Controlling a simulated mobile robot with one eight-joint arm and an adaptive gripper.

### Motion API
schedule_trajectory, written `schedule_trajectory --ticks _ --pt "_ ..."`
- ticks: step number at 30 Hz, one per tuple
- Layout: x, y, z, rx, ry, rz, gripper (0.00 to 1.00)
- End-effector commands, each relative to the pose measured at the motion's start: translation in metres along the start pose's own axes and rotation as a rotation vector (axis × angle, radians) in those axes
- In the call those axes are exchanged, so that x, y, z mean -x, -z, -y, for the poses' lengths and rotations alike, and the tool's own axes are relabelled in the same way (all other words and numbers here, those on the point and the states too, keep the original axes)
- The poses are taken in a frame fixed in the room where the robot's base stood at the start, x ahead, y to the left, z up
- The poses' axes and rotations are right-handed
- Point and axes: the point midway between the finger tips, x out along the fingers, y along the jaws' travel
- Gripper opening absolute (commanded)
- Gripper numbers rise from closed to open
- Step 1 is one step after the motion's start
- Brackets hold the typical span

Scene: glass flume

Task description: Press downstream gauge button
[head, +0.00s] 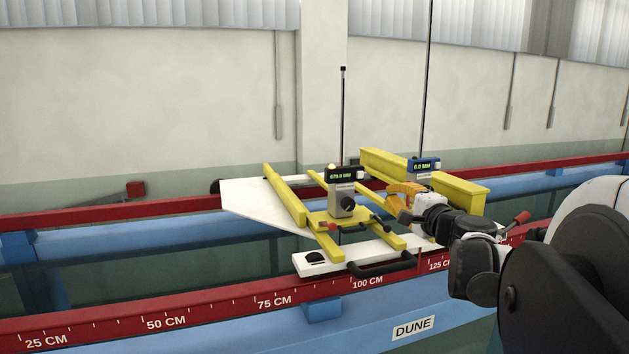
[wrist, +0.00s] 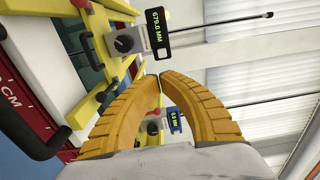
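Two point gauges stand on the yellow carriage frame. One gauge has a black display (head: 345,173) reading 679.0 MM, a grey body with a black knob, and a small pale button (head: 332,167) on top; its display also shows in the wrist view (wrist: 158,33). The other gauge has a blue display (head: 423,165) reading 0.0 MM; it also shows in the wrist view (wrist: 174,120), between my fingers. Its button is not clear. My gripper (head: 394,189) has orange fingers, tips together and empty in the wrist view (wrist: 158,78). It is between the two gauges in the head view, apart from both displays.
A yellow beam (head: 450,182) lies behind my gripper. Thin vertical rods rise from both gauges. A black handle (head: 382,265) sits on the carriage's white front plate (head: 310,261). Red rails with a centimetre scale (head: 200,314) run along the blue flume. Open air lies above the carriage.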

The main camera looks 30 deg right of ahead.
Motion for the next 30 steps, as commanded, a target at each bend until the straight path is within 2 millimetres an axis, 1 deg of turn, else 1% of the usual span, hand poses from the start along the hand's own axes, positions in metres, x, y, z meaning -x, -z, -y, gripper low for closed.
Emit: schedule_trajectory --ticks 5,15,18,21,24,30 --pt "-0.019 -0.001 0.001 0.000 0.000 0.003 0.00" --pt "-0.091 -0.001 0.002 0.001 -0.001 0.003 0.00" --pt "-0.110 -0.001 0.002 0.001 -0.001 0.003 0.00" --pt "-0.123 -0.001 0.002 0.001 -0.001 0.002 0.00" --pt "-0.133 -0.001 0.001 0.001 -0.001 0.002 0.00" --pt "-0.139 -0.001 0.000 0.001 -0.001 0.001 0.00"
